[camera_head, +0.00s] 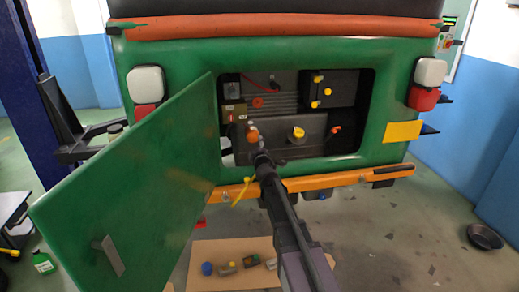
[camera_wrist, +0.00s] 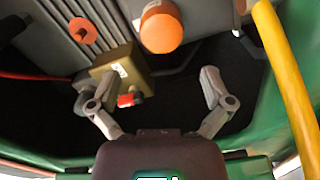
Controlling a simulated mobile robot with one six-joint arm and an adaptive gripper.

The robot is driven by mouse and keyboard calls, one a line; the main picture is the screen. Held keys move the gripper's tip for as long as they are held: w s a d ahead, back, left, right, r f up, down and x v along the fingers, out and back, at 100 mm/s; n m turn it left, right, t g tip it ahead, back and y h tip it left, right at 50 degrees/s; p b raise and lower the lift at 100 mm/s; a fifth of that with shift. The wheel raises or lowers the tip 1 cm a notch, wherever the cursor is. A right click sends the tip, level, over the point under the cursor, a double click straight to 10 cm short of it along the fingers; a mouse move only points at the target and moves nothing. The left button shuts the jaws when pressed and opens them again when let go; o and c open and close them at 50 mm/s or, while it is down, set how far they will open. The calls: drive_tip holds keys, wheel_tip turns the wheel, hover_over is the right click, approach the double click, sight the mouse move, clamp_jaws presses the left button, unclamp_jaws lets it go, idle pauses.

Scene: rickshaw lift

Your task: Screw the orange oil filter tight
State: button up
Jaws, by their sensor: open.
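The orange oil filter (camera_wrist: 161,31) shows in the wrist view as a rounded orange cylinder on a grey mount at the top. In the head view it is a small orange shape (camera_head: 252,136) inside the open bay, partly hidden by my gripper. My gripper (camera_wrist: 147,82) has its two grey fingers spread wide and nothing between them. In the wrist view the filter lies above and beyond the fingertips, apart from them. In the head view my gripper (camera_head: 257,147) reaches into the bay right at the filter. How far the filter is screwed in cannot be told.
A brass-coloured box with a red knob (camera_wrist: 122,72) and an orange cap (camera_wrist: 82,30) are close by. A yellow bar (camera_wrist: 283,75) runs along the right of the wrist view. The open green door (camera_head: 130,185) stands left; the orange bumper (camera_head: 325,181) lies below the bay.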

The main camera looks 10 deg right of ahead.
drive_tip(key=shift+s+n, duration=0.5)
drive_tip(key=shift+s, duration=0.1)
drive_tip(key=shift+a, duration=0.1)
drive_tip(key=shift+w+f, duration=0.2)
drive_tip(key=shift+s+r, duration=0.1)
drive_tip(key=shift+w, duration=0.25)
